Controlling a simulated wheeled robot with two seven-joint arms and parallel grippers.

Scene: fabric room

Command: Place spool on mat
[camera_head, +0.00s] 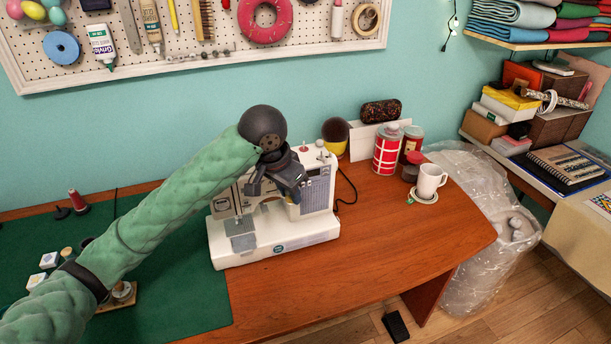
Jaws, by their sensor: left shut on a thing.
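The green mat (190,290) covers the left part of the table. A dark red spool (76,200) stands upright near the mat's back left edge. More small spool-like pieces (122,290) sit on a wooden base on the mat, partly behind my left arm. My left gripper (300,187) is over the white sewing machine (285,235), right of the mat. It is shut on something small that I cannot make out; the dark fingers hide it. Whether the gripper touches the machine is unclear. My right gripper is out of view.
A pegboard (200,30) hangs behind.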

